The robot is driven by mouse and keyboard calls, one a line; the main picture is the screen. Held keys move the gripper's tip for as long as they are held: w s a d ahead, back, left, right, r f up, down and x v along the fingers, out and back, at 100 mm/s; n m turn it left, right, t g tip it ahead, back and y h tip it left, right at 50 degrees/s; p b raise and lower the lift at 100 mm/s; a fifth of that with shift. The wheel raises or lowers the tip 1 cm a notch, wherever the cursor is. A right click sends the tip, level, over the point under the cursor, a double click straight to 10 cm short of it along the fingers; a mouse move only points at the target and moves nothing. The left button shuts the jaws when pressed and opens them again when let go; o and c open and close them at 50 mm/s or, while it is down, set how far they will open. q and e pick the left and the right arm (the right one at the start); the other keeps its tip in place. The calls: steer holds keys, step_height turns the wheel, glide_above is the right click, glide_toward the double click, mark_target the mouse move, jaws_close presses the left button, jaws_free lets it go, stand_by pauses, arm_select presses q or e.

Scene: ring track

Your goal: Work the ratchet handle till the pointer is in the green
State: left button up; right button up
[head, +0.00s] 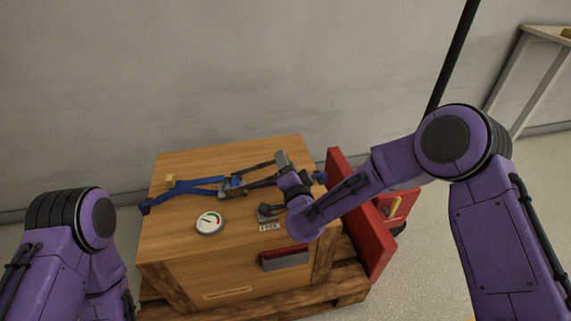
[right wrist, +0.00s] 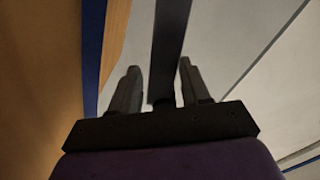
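The ratchet (head: 233,185) sits on a blue strap (head: 190,190) across the top of a wooden crate (head: 165,240). Its dark handle (head: 262,167) extends right to a grey end. A round white gauge (head: 209,223) lies in front of the strap. Its dark pointer looks turned to the left, away from the green patch on the right. My right gripper (head: 284,178) is at the handle's right end, its fingers largely hidden there. In the right wrist view my right gripper (right wrist: 158,88) has its fingers apart, with a dark bar between them and gaps on both sides. My left gripper is out of view.
A red panel (head: 350,200) stands against the crate's right side. A small dark block (head: 267,211) with a label lies near my right wrist. A red and grey piece (head: 284,259) is on the crate's front. A pallet (head: 340,284) lies below; a wall (head: 200,80) is behind.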

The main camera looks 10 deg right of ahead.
steer(key=shift+s, duration=0.15)
steer(key=s, duration=0.3)
steer(key=s+p, duration=0.1)
steer(key=s, duration=0.5)
steer(key=shift+s+d, duration=0.3)
steer(key=shift+d, duration=0.1)
steer(key=shift+s, duration=0.35)
